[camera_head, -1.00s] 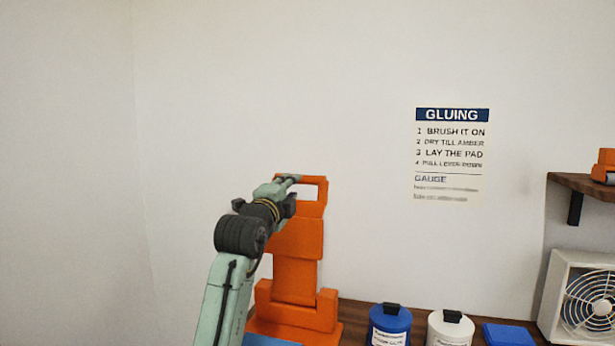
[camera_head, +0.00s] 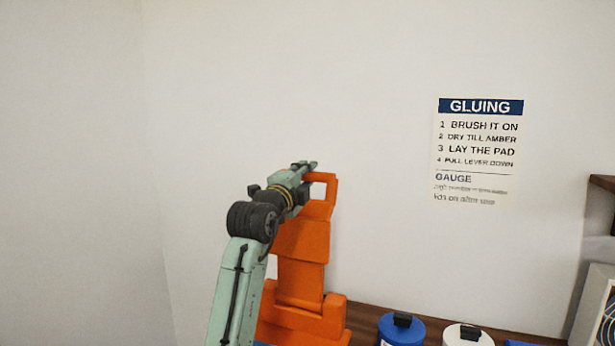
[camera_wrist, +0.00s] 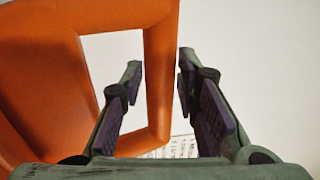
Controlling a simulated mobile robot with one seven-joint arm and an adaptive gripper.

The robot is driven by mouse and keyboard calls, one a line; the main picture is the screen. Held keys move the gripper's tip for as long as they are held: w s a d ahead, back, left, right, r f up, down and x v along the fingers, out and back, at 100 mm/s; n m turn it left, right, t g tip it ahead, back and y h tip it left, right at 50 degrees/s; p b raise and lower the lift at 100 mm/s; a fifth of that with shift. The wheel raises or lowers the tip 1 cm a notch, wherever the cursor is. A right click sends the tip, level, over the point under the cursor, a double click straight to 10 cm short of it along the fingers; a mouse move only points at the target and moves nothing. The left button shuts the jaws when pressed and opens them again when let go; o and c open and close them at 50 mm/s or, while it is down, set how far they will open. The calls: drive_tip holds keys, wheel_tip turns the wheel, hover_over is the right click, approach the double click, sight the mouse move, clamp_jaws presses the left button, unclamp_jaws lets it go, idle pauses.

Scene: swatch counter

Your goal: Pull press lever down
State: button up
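The orange press (camera_head: 302,270) stands on the counter, with its lever a rectangular loop handle (camera_head: 333,190) raised at the top. My gripper (camera_head: 309,166) is at the top left of this loop in the head view. In the wrist view the loop's right bar (camera_wrist: 158,85) runs between the two fingers of my gripper (camera_wrist: 160,58). The fingers are apart, with a gap visible on each side of the bar. The left finger appears against the loop's opening and the right finger is outside it. Whether the fingers reach fully past the bar is hard to tell.
A blue jar (camera_head: 401,330) and a white jar (camera_head: 466,336) with black caps stand right of the press on the brown counter (camera_head: 362,318). A gluing poster (camera_head: 478,150) hangs on the wall. A shelf (camera_head: 604,183) and a fan (camera_head: 597,305) are at the right edge.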

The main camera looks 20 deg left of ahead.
drive_tip(key=shift+c, duration=0.6)
clamp_jaws()
drive_tip(key=shift+f, duration=0.1)
